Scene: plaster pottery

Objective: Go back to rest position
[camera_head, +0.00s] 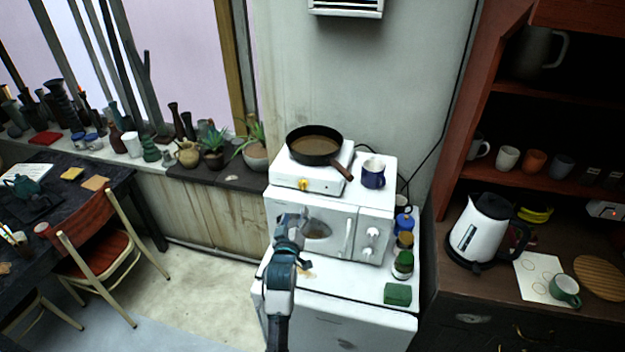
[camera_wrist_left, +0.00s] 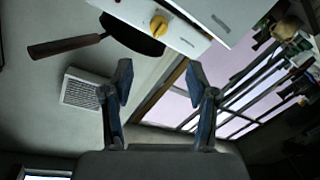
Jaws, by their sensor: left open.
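My left gripper (camera_head: 290,234) is in front of the white microwave oven (camera_head: 341,226) in the head view. In the left wrist view its two fingers (camera_wrist_left: 160,84) stand wide apart with nothing between them. The left arm rises from the bottom edge of the head view. My right gripper is in neither view.
A dark pan (camera_head: 315,146) sits on a white hot plate (camera_head: 318,178) on top of the microwave, beside a blue mug (camera_head: 373,174). A green block (camera_head: 397,293) and small jars stand at the right. A white kettle (camera_head: 482,232) is on the brown cabinet. A chair (camera_head: 100,258) stands at left; the floor between is clear.

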